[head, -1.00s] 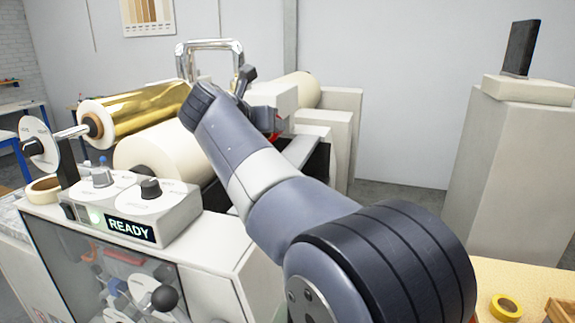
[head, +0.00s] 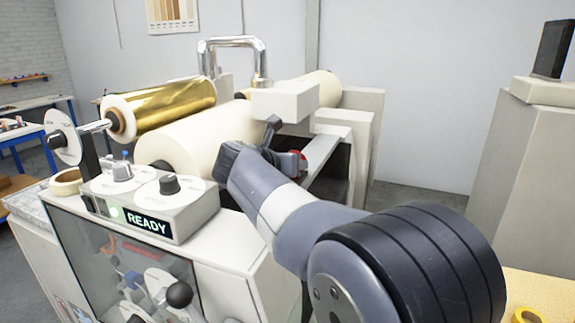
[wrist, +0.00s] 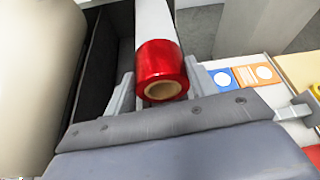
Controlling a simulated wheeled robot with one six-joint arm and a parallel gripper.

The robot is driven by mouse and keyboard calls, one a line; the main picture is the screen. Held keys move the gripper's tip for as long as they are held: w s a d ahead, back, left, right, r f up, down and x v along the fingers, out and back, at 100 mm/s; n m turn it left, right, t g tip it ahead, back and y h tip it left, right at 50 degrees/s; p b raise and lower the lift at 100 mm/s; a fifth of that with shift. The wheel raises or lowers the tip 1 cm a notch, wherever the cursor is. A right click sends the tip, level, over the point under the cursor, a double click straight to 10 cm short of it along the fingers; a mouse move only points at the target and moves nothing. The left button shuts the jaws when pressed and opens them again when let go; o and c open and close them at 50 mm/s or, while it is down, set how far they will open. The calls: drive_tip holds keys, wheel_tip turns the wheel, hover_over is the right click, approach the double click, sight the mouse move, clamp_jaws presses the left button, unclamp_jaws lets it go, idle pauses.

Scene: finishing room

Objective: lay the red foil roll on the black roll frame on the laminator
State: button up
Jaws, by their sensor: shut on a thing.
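The red foil roll (wrist: 162,62) shows in the wrist view with its cardboard core facing me. My gripper (wrist: 160,84) is shut on it, one grey finger on each side. In the head view only a small red part of the roll (head: 301,157) shows beside my gripper; my wrist hides the rest. The laminator (head: 232,252) is the large off-white machine with a READY display. Dark panels (wrist: 97,62) stand left of the roll in the wrist view, and a dark opening (head: 327,187) shows under the pale bar. I cannot tell whether the roll touches the frame.
A gold foil roll (head: 168,106) and a wide cream roll (head: 198,138) lie on the machine, left of my gripper. A chrome hoop (head: 232,43) and a pale block (head: 285,101) stand behind it. Orange and blue cards (wrist: 243,76) lie right of the roll.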

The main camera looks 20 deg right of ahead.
drive_tip(key=o, duration=1)
drive_tip(key=shift+f, duration=0.1)
drive_tip(key=shift+a+r, duration=0.1)
drive_tip(key=shift+r, duration=0.1)
drive_tip(key=b+v, duration=0.2)
drive_tip(key=v, duration=0.8)
drive_tip(key=shift+s+a+r, duration=0.1)
drive_tip(key=shift+s+a, duration=0.1)
drive_tip(key=shift+s+a+r, duration=0.25)
drive_tip(key=shift+s+a, duration=0.15)
drive_tip(key=shift+o, duration=0.5)
